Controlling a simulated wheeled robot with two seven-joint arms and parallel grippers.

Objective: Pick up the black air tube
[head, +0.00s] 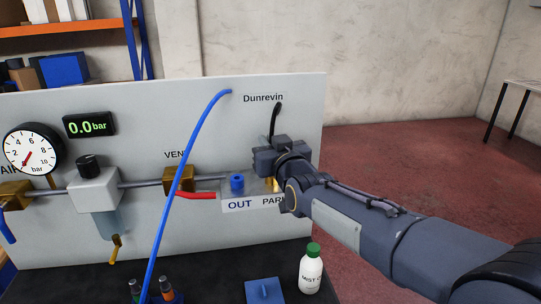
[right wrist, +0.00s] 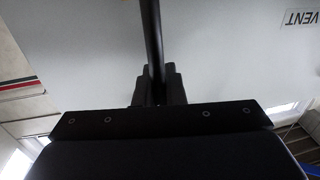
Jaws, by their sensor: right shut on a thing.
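The black air tube (head: 276,115) comes out of the grey panel just under the "Dunrevin" label and bends down to my right gripper (head: 271,152). In the right wrist view the tube (right wrist: 151,35) runs straight down between the two dark fingers (right wrist: 154,88), which are shut on it. The tube's lower end is hidden behind the gripper in the head view. The gripper is in front of the panel, above the "PARK" label, which my arm partly covers. My left gripper is not in view.
A blue tube (head: 190,142) arcs across the panel (head: 130,140). A blue fitting (head: 237,183) sits above the "OUT" label, near a red lever (head: 196,195). A green-capped bottle (head: 311,273) and a blue block (head: 264,291) stand on the black tabletop (head: 225,280).

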